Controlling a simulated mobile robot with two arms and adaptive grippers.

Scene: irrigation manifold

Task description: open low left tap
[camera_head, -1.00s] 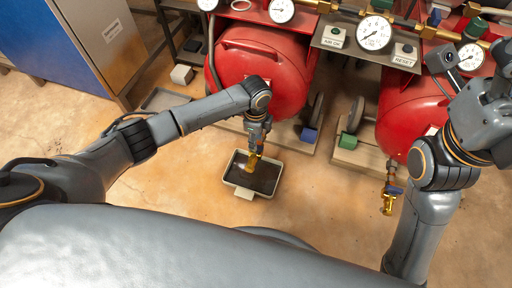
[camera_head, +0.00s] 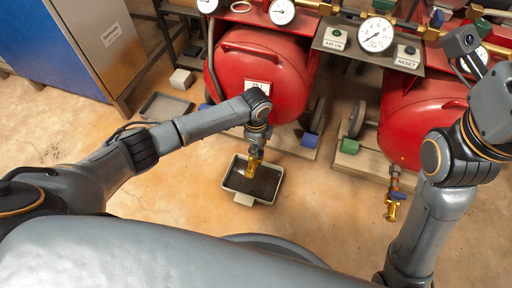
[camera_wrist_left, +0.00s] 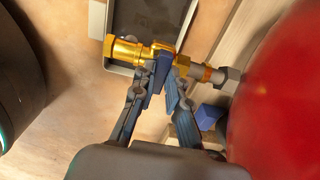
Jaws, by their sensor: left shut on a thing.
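The low left tap is a brass tap (camera_head: 252,168) below the left red tank, above a dark drip tray (camera_head: 237,181). In the left wrist view its brass body (camera_wrist_left: 127,50) runs sideways from a grey pipe fitting. Its blue handle (camera_wrist_left: 161,72) points down in the picture, across the body. My left gripper (camera_wrist_left: 168,82) has its fingers on either side of the handle and is shut on it. In the head view my left gripper (camera_head: 256,147) is small and partly hidden by its own wrist. My right arm shows at the right, but its gripper fingers do not.
A second brass tap with a blue handle (camera_head: 397,196) hangs under the right red tank (camera_head: 402,130). Gauges and a panel with buttons (camera_head: 368,45) stand above the tanks. A blue cabinet (camera_head: 75,40) is at the left.

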